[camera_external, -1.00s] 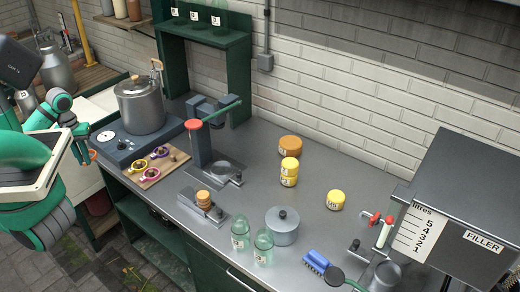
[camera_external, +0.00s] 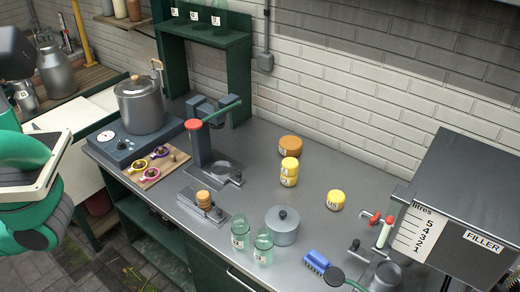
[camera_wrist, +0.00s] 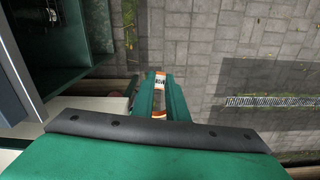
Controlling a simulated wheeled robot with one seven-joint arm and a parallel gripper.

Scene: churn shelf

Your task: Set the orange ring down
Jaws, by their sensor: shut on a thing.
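My gripper (camera_wrist: 160,96) shows in the wrist view, with its two green fingers closed on the orange ring (camera_wrist: 159,115). Only short orange parts of the ring and a pale, dark-marked piece show between the fingers; the rest is hidden. Below the ring in that view are grey paving and the edge of the green shelving. In the external view the gripper and ring are not visible; only part of my arm shows at the left edge. A wooden board (camera_external: 176,158) on the bench carries purple, yellow and magenta rings.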

